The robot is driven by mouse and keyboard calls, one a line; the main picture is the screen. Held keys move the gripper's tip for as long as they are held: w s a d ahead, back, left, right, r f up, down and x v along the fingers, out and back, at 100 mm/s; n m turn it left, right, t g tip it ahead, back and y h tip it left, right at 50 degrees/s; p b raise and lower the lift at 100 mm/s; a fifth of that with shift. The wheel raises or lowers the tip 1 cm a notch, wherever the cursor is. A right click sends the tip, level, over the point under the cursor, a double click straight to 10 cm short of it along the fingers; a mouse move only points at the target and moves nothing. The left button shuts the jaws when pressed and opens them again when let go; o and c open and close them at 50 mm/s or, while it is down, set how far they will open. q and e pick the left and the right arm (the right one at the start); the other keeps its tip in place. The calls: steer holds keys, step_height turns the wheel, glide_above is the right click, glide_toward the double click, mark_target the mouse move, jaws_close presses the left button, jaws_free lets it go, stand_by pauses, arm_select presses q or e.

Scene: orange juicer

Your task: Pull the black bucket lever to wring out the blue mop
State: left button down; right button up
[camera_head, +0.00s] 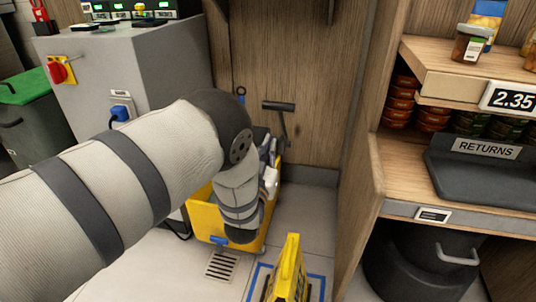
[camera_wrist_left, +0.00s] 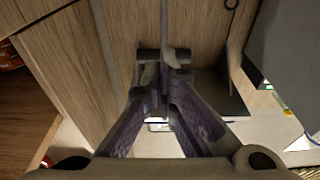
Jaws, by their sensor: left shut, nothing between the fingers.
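The yellow mop bucket (camera_head: 206,218) stands on the floor against the wooden wall, partly hidden by my left arm. Its black lever (camera_head: 278,106) rises at the back with a T-shaped handle. My left gripper (camera_head: 270,150) is over the bucket, below the lever's handle in the picture. In the left wrist view the shut fingers (camera_wrist_left: 161,75) point toward the dark handle bar (camera_wrist_left: 147,54), overlapping it in the picture; contact cannot be told. A thin rod with a blue ringed tip (camera_head: 241,93) rises behind my arm; the mop's head is hidden. My right gripper is not in view.
A grey cabinet (camera_head: 178,50) stands left of the bucket. A wooden shelf unit (camera_head: 362,190) with a returns tray (camera_head: 480,180) is at the right. A yellow floor sign (camera_head: 288,272) stands in front, near a floor drain (camera_head: 221,266).

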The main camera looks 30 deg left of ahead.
arm_select(q)
steer(key=f+p+v, duration=0.1)
steer(key=v, duration=0.8)
steer(key=shift+s+f, duration=0.2)
steer(key=shift+f, duration=0.2)
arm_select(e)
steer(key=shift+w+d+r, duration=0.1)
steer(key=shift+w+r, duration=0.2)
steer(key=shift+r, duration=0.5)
arm_select(q)
steer(key=shift+r, duration=0.15)
